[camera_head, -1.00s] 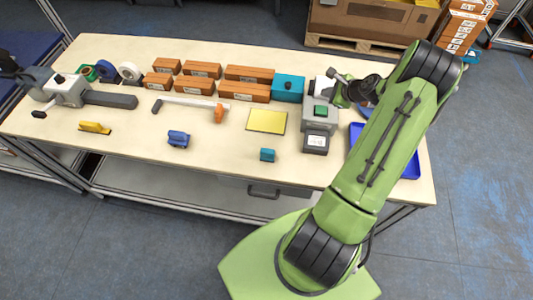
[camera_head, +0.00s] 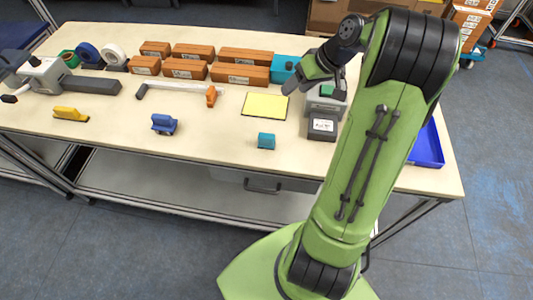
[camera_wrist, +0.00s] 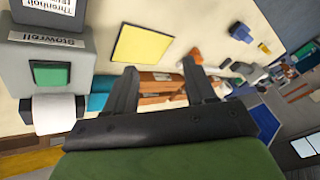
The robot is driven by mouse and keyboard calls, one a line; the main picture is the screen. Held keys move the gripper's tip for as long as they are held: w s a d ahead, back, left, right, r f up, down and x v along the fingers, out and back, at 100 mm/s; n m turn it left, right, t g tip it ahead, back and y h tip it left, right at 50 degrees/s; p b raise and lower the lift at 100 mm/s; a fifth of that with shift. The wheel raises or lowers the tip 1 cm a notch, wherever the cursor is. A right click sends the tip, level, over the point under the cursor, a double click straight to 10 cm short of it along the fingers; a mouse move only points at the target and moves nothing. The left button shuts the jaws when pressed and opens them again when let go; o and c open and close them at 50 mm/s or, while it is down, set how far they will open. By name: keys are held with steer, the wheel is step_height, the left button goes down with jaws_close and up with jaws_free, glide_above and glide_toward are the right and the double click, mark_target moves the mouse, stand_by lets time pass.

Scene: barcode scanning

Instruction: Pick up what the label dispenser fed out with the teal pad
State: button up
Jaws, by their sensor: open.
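The grey label dispenser (camera_head: 326,103) has a green button, and a printed white label (camera_head: 322,126) shows on its dark front part. In the wrist view the dispenser (camera_wrist: 18,70) is at the left, with its white roll and the label (camera_wrist: 52,5) at the top edge. The teal pad (camera_head: 266,141) is a small block near the table's front edge. I cannot pick it out in the wrist view. My gripper (camera_head: 300,72) is open and empty, above the table just behind and left of the dispenser. Its two spread fingers (camera_wrist: 160,68) show in the wrist view.
A yellow sheet (camera_head: 265,104) lies left of the dispenser. Several brown boxes (camera_head: 241,75) and a larger teal box (camera_head: 284,68) stand behind it. A blue tray (camera_head: 428,146) is at the right. A blue tool (camera_head: 164,124) and a yellow one (camera_head: 71,114) lie left.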

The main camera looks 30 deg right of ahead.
steer(key=s+a+f+n+g+b, duration=0.15)
steer(key=s+a+n+b, duration=0.3)
steer(key=n, duration=0.45)
steer(key=n+b, duration=0.1)
steer(key=b, duration=0.3)
glide_toward(266, 135)
steer(key=shift+g, duration=0.25)
steer(key=x, duration=0.4)
steer(key=shift+f, duration=0.4)
steer(key=b+x, duration=0.2)
steer(key=x, duration=0.3)
steer(key=shift+w+a+f+b, duration=0.15)
steer(key=shift+w+f+b, duration=0.1)
steer(key=shift+w+b, duration=0.05)
steer(key=shift+r, duration=0.15)
jaws_close()
steer(key=shift+r, duration=0.1)
